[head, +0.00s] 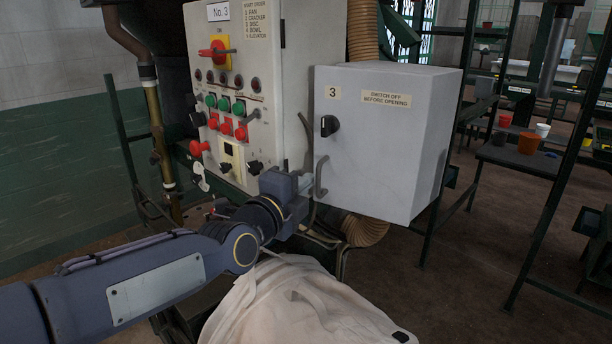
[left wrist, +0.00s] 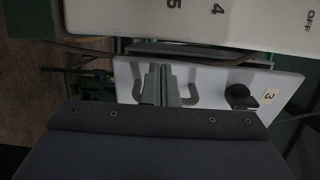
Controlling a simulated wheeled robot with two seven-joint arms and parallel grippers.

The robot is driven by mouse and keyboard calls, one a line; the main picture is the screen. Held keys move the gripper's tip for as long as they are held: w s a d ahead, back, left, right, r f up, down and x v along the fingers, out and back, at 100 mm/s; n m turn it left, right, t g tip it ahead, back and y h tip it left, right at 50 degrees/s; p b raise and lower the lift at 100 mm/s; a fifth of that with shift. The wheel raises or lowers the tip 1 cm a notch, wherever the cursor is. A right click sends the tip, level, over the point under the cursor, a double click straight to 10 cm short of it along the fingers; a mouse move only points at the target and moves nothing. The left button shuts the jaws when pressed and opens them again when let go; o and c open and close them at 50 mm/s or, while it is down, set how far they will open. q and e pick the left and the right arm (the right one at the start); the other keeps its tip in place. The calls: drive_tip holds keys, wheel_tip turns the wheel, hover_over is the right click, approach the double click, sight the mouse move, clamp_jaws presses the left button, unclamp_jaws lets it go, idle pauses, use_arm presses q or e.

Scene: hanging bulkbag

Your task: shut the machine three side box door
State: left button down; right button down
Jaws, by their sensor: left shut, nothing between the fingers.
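The side box (head: 385,145) is a pale grey box marked 3, beside the control cabinet. Its door (head: 375,175) has a black knob (head: 329,125) and a bar handle (head: 320,178) near its left edge. The head view does not show clearly whether the door sits flush. In the left wrist view the door (left wrist: 215,82) is a pale panel with a dark strip along its upper edge. My left gripper (head: 305,184) is shut and empty at the handle. In the left wrist view its fingers (left wrist: 161,85) cover the handle's middle; contact is unclear. My right gripper is out of view.
The control cabinet (head: 298,70) stands left of the box, with several buttons and a red switch. A ribbed hose (head: 364,231) passes beneath the box. A pale bulk bag (head: 305,305) lies below my left arm. Dark racks with pots (head: 528,142) stand at right.

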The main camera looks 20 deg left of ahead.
use_arm(q)
drive_tip(key=shift+w, duration=0.45)
drive_tip(key=shift+w, duration=0.1)
drive_tip(key=w, duration=0.5)
drive_tip(key=shift+r+p, duration=0.15)
drive_tip(key=shift+p, duration=0.15)
drive_tip(key=shift+a, duration=0.1)
